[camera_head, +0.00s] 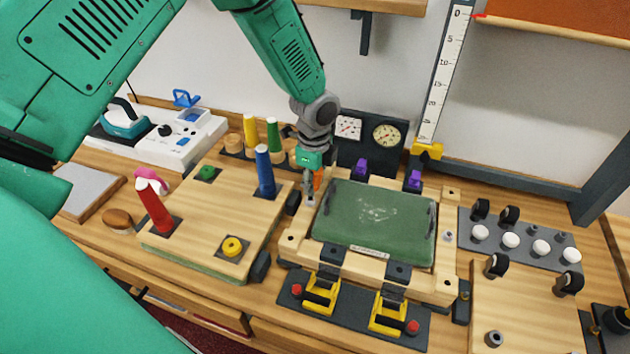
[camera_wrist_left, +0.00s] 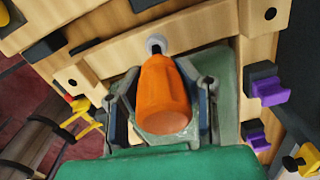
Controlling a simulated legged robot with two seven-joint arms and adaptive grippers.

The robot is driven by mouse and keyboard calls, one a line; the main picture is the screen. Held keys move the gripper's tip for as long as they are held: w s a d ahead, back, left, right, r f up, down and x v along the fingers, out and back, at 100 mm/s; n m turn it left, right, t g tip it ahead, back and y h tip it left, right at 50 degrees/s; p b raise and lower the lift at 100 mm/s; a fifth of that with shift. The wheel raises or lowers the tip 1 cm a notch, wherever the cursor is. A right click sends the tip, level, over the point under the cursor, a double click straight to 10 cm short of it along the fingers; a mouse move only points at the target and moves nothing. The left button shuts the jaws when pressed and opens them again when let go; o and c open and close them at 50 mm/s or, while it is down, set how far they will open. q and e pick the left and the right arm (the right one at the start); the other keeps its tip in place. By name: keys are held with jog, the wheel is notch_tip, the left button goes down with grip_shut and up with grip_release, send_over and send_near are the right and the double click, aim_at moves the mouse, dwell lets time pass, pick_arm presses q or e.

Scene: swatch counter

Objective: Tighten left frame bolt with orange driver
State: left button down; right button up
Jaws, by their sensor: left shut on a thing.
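My left gripper (camera_head: 311,192) reaches down at the left side of the wooden frame (camera_head: 290,239) around a green panel (camera_head: 372,217). It is shut on the orange driver (camera_head: 318,178). In the left wrist view the driver's orange handle (camera_wrist_left: 163,97) sits between both fingers of the gripper (camera_wrist_left: 163,120). The driver points at a round grey bolt head (camera_wrist_left: 155,44) in the pale wood. In the head view the gripper hides this bolt. My right gripper is not in view.
Left of the frame, a wooden board holds blue (camera_head: 264,171) and red (camera_head: 154,207) upright handles. Yellow clamps (camera_head: 320,294) stand at the front edge, purple clamps (camera_head: 361,168) at the back. A dark gauge box (camera_head: 371,141) stands close behind the gripper. Knobs (camera_head: 511,240) line the right.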

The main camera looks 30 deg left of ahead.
pick_arm(q)
jog(key=m, duration=0.7)
jog(key=shift+s, duration=0.3)
jog(key=m, duration=0.5)
jog(key=shift+s+a+m, duration=0.1)
jog(key=shift+s+m, duration=0.15)
jog(key=shift+m, duration=0.05)
jog(key=c, duration=1.4)
grip_release()
jog(key=shift+c, duration=0.2)
jog(key=n, duration=0.4)
jog(key=shift+w, duration=0.2)
jog(key=n, duration=0.4)
jog(key=shift+w+n, duration=0.2)
jog(key=shift+n, duration=0.1)
jog(key=n, duration=0.6)
jog(key=shift+w+n, duration=0.25)
jog(key=shift+n, duration=0.05)
